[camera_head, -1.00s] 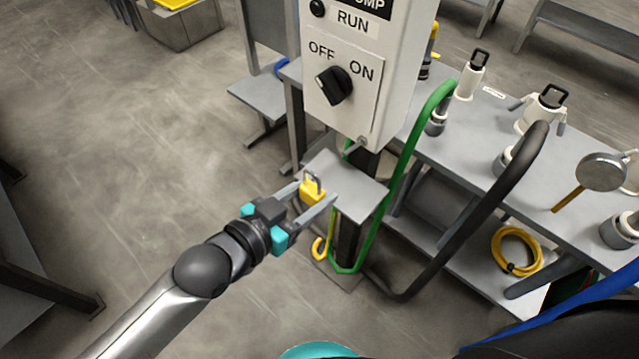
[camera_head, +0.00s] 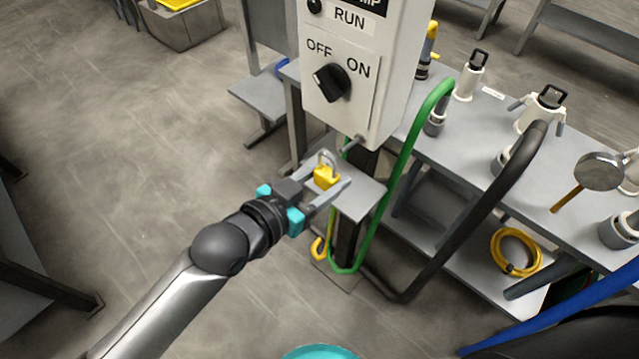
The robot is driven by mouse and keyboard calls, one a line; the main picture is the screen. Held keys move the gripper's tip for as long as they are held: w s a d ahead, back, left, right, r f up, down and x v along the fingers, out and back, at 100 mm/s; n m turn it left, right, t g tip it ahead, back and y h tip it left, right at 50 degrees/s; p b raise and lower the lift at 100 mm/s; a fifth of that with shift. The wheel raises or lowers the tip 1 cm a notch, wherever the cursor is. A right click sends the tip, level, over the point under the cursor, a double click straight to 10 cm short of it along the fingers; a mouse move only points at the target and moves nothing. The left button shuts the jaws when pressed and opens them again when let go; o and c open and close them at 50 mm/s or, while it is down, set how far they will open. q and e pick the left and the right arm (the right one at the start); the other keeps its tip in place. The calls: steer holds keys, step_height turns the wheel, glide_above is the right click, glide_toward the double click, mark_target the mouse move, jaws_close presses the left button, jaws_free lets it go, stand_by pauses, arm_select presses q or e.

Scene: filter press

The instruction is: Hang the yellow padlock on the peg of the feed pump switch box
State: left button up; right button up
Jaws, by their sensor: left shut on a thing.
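The yellow padlock (camera_head: 326,178) is held between the fingers of my left gripper (camera_head: 328,182), with its grey shackle pointing up. The gripper is shut on the padlock's body, above the small grey shelf (camera_head: 358,203). The white feed pump switch box (camera_head: 360,75) stands above and behind it, its black knob (camera_head: 331,83) between OFF and ON labels. A short grey peg (camera_head: 352,143) sticks out at the box's lower edge. The shackle is just left of and below the peg in the picture; whether they touch I cannot tell. My right gripper is not in view.
A green hose (camera_head: 402,165) and a dark hose (camera_head: 478,215) curve down right of the box. A grey bench (camera_head: 470,130) with valves and a round-headed tool (camera_head: 600,172) stands at the right. A yellow coil (camera_head: 515,252) lies on its lower shelf.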

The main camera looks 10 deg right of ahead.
arm_select(q)
steer(key=b+x, duration=0.3)
steer(key=x, duration=0.3)
steer(key=shift+w+d, duration=0.25)
steer(key=shift+d, duration=0.05)
stand_by(0.3)
stand_by(0.6)
steer(key=o, duration=1.3)
steer(key=p+v, duration=0.3)
steer(key=v, duration=1.2)
steer(key=shift+s+a+r, duration=0.1)
